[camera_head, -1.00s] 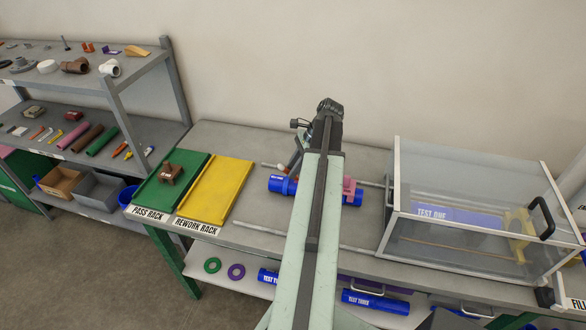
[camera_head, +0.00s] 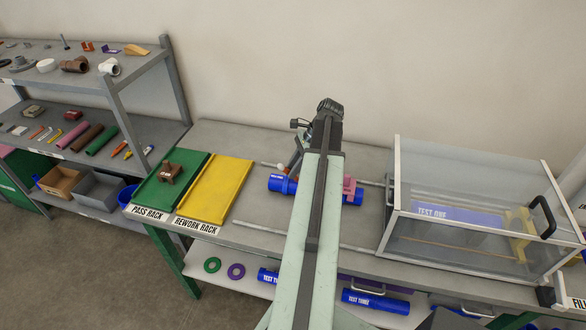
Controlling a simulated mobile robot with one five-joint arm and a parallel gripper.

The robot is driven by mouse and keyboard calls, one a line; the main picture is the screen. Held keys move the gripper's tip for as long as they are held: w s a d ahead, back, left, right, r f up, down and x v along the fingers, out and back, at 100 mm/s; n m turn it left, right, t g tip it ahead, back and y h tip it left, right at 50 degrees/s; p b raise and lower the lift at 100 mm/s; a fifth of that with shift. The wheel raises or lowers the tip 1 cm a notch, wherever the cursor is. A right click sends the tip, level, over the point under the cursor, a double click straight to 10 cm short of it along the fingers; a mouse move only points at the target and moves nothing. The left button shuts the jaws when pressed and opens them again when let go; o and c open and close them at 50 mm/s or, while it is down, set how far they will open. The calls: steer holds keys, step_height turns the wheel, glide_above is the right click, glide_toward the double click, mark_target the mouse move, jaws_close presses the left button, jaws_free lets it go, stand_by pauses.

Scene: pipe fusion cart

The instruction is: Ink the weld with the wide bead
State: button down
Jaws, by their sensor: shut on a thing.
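A blue pipe (camera_head: 276,184) lies across the bench rails, with a raised ring on its left part, likely a weld bead. My arm hides the pipe's middle, and a pink clamp-like part (camera_head: 349,188) sits at its right. A second blue pipe marked TEST ONE (camera_head: 440,215) lies inside the clear box. Blue pipes marked TEST THREE (camera_head: 375,302) and another with a partly hidden label (camera_head: 268,276) lie on the lower shelf. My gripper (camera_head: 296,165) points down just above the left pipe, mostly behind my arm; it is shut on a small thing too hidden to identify. Bead widths cannot be compared.
The green PASS RACK tray (camera_head: 195,165) holds a brown fitting (camera_head: 170,172). The yellow REWORK RACK tray (camera_head: 220,190) is empty. The clear box (camera_head: 398,170) fills the bench's right side. Shelves (camera_head: 140,60) with fittings and pens stand at left.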

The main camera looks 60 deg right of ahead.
steer(key=shift+s, duration=0.15)
steer(key=shift+s+d, duration=0.15)
steer(key=shift+s, duration=0.2)
steer(key=shift+w, duration=0.5)
steer(key=shift+w+a, duration=0.15)
steer(key=shift+a, duration=0.05)
steer(key=shift+w+a, duration=0.1)
steer(key=shift+w, duration=0.2)
steer(key=shift+s, duration=0.2)
steer(key=shift+s, duration=0.3)
steer(key=shift+s+d, duration=0.15)
steer(key=shift+d, duration=0.05)
